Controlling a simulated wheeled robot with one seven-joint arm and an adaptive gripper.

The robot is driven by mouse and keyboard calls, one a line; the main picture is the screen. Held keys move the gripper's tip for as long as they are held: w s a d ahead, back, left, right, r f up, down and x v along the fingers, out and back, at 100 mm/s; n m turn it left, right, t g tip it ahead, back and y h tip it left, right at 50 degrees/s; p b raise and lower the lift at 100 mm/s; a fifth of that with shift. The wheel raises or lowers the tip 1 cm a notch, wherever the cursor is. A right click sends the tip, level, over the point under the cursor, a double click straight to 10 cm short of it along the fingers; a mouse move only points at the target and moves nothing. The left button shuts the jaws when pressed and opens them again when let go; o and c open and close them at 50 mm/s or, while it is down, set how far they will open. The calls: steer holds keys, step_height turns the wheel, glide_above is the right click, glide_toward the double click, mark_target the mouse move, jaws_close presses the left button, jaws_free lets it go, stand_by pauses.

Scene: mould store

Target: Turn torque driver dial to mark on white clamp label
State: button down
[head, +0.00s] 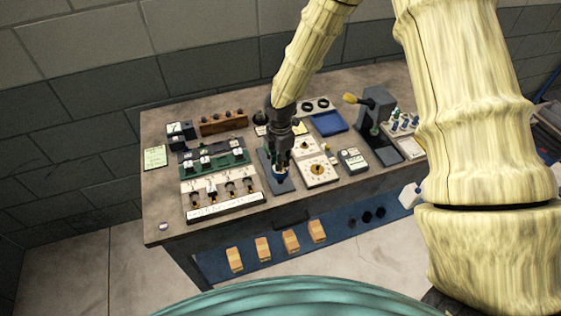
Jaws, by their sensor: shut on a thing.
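My gripper (281,166) points down over the middle of the bench, its fingers shut on a small blue piece (280,176) on a dark grey-blue base (266,165). This piece may be the torque driver's dial; its scale and any mark are hidden or too small to read. To its left is a white panel (191,186) with several dark-and-gold fittings and a white lettered strip along its front. Behind that panel, a green rack (241,171) holds several white-labelled clamp-like parts. I cannot tell which label is the white clamp label.
White plates with yellow dials (318,170) stand close right of my gripper, with a grey meter (352,160) beyond. A dark press-like stand (375,108) with a yellow handle rises at the right. A blue tray (328,123) lies behind. The bench's front-left corner is mostly clear.

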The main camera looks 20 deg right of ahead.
steer(key=shift+n, duration=0.8)
steer(key=n, duration=0.2)
steer(key=shift+n, duration=0.4)
steer(key=c, duration=1.8)
jaws_free()
steer(key=o, duration=0.9)
steer(key=shift+o, duration=0.2)
steer(key=shift+r, duration=0.1)
steer(key=shift+r, duration=3.9)
